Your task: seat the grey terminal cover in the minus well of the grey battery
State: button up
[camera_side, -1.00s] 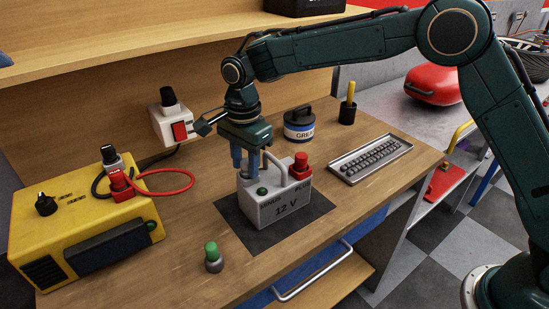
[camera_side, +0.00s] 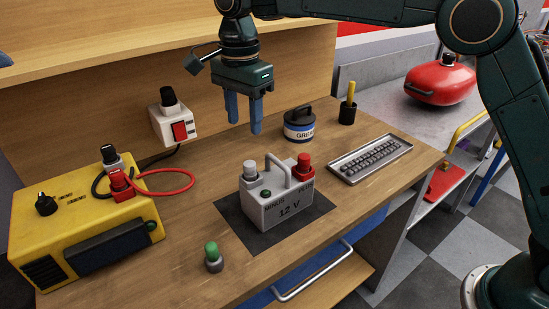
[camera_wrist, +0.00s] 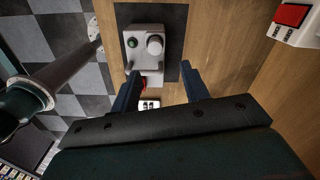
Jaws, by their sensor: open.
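The grey battery (camera_side: 277,205) stands on a dark mat with its handle up. The grey terminal cover (camera_side: 250,170) stands upright in the minus well at the battery's left end; it also shows in the wrist view (camera_wrist: 155,44). A red cover (camera_side: 303,164) stands at the plus end. A green button (camera_side: 265,194) is on the battery's top, and it shows in the wrist view too (camera_wrist: 132,42). My gripper (camera_side: 243,128) is open and empty, above and behind the battery, apart from the cover. Its blue fingers (camera_wrist: 160,88) show in the wrist view with nothing between them.
A yellow charger box (camera_side: 85,225) with a red cable is on the left. A small green-topped piece (camera_side: 213,257) stands front left of the dark mat (camera_side: 250,236). A grease tin (camera_side: 299,124), pen cup (camera_side: 347,112) and keyboard-like tray (camera_side: 370,158) are behind and right.

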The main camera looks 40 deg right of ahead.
jog(key=shift+r, duration=0.5)
jog(key=s+d+r+n+t, duration=0.1)
jog(key=s+d+r+n, duration=0.3)
jog(key=s+d, duration=0.3)
jog(key=s+d+r+n+t, duration=0.2)
jog(key=s+d+r+n, duration=0.15)
jog(key=s+d, duration=0.3)
jog(key=s+d+f+n+t, duration=0.1)
jog(key=s+d+f+n, duration=0.2)
jog(key=s, duration=0.6)
jog(key=s+d+f+n+t, duration=0.1)
jog(key=s+d+f+n, duration=0.3)
jog(key=s, duration=0.6)
jog(key=shift+d+f+n+t, duration=0.2)
jog(key=shift+d+n+t, duration=0.15)
jog(key=shift+d, duration=0.55)
